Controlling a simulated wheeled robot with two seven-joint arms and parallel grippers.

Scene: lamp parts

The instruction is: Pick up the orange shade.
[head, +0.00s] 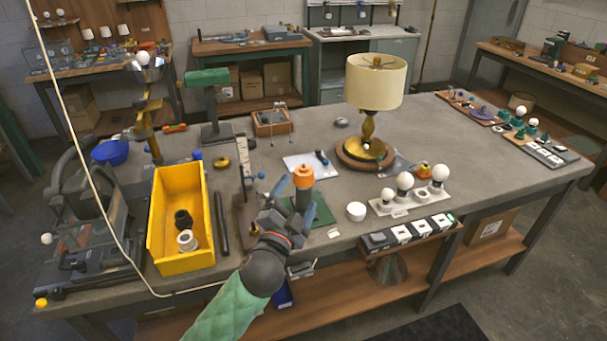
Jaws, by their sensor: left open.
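The orange shade (303,174) is a small, short cylinder with a round top, standing upright above the green mat (322,213) near the front of the workbench. A grey-blue part shows directly below it; I cannot tell whether that is a stand or part of a finger. My left gripper (296,197) reaches in from the front left, with its fingers open and close around the lower side of the shade. The gripper hides part of the mat and the shade's lower end, so I cannot tell whether they touch. My right gripper is not in view.
A yellow bin (180,262) holding dark and white rings stands to the left. A table lamp (375,85) stands behind. The bench's right middle is fairly clear.

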